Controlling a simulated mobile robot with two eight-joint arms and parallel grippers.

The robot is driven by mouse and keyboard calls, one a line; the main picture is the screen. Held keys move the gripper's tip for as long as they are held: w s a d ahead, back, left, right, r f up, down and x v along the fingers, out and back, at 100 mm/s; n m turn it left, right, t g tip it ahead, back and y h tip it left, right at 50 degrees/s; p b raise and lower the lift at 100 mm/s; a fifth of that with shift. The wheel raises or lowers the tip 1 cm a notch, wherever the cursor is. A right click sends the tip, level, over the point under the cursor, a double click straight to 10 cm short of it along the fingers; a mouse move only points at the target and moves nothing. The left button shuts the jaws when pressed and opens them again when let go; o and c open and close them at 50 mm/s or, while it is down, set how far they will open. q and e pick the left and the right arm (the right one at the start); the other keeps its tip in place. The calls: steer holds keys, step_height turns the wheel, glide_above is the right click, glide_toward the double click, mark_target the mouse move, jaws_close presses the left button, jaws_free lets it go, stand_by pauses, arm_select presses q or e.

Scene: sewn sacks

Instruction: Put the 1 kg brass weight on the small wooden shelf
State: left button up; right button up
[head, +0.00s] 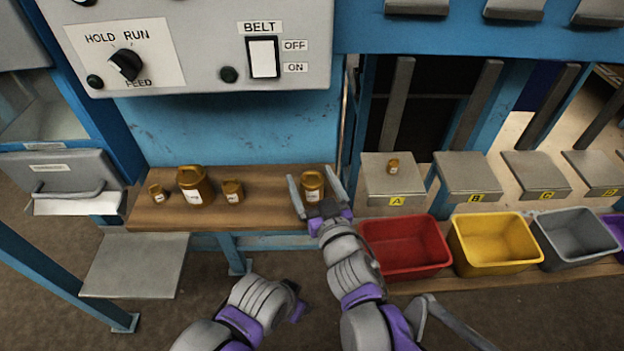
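The small wooden shelf (270,212) is fixed to the blue frame below the control box. Several brass weights with white labels stand on it: a small one (157,193), a large one (194,185), a medium one (232,191) and another medium one (312,186) at the right end. The labels are too small to read, so I cannot tell which is 1 kg. My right gripper (318,190) is open, its fingers on either side of the right-end weight; contact is unclear. My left gripper (297,302) is low in front of the shelf, its fingers not clear.
A small brass weight (393,166) stands on grey platform A (380,186). Platforms B (475,175) and C (535,172) look empty. Red (405,250), yellow (494,245) and grey (577,238) bins stand below. The control box (200,45) overhangs the shelf.

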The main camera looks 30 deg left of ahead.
steer(key=shift+r, duration=0.15)
steer(key=shift+s+d, duration=0.2)
steer(key=shift+d, duration=0.05)
steer(key=v, duration=1.1)
steer(key=w+d+f+m+h, duration=0.25)
steer(key=d+f+h, duration=0.2)
steer(key=d, duration=0.55)
steer(key=w+d+f+m+h, duration=0.2)
steer(key=d+f+m+h, duration=0.3)
steer(key=d, duration=0.6)
steer(key=s+d+f+m+g+h, duration=0.1)
steer(key=s+d+f+g+h, duration=0.1)
steer(key=s+d, duration=0.4)
steer(key=s+d+f+m+g+h, duration=0.1)
steer(key=s+d+f+g+h, duration=0.1)
steer(key=s+d+f+g, duration=0.3)
steer(key=s+d, duration=0.1)
steer(key=s, duration=0.3)
steer(key=shift+f+g, duration=0.3)
steer(key=shift+f, duration=0.05)
